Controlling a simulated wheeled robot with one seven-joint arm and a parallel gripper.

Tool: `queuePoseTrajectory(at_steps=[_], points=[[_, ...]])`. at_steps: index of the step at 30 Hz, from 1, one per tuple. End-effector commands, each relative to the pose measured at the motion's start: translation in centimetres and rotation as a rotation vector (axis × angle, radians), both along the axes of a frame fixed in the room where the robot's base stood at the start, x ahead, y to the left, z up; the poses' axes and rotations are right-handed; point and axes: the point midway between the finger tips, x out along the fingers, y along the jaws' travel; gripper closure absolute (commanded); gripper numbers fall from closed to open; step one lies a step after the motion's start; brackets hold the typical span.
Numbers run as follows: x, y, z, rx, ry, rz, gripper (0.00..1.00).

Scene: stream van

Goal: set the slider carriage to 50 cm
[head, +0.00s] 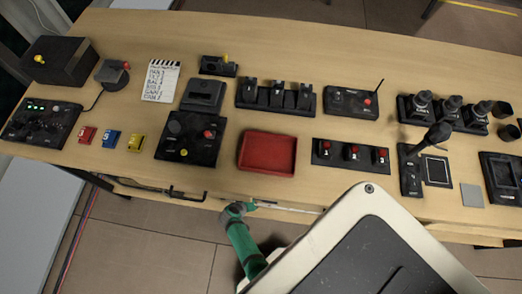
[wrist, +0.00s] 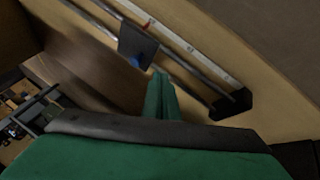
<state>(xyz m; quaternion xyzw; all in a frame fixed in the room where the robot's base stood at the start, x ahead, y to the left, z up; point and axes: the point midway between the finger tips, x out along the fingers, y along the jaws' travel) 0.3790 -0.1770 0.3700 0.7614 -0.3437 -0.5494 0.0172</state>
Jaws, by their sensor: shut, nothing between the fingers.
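In the wrist view, the slider's two thin metal rails (wrist: 185,65) run diagonally from upper left to a black end block (wrist: 234,104) at the right. A dark, plate-like carriage (wrist: 137,43) with a blue spot (wrist: 135,62) on its lower edge sits on the rails. In the head view, a green part of my arm stands at the table's front edge.
The wooden table (head: 215,75) holds control panels, a red tray (head: 267,171), a clapperboard (head: 160,80) and a row of joysticks (head: 445,107). A black handle-like bar (head: 180,193) shows at the front edge.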

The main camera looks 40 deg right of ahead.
Motion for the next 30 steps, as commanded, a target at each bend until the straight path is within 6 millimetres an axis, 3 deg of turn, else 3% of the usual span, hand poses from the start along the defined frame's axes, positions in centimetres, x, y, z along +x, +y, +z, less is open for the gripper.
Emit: queuePoseTrajectory(at_steps=[7, 15, 30], points=[[0.5, -1.8, -2.7, 0.001, 0.002, -0.001, 1.0], [-0.8, -4.7, -3.1, 0.002, -0.001, -0.002, 1.0], [-1.1, -5.3, -3.2, 0.001, 0.0, 0.001, 1.0]])
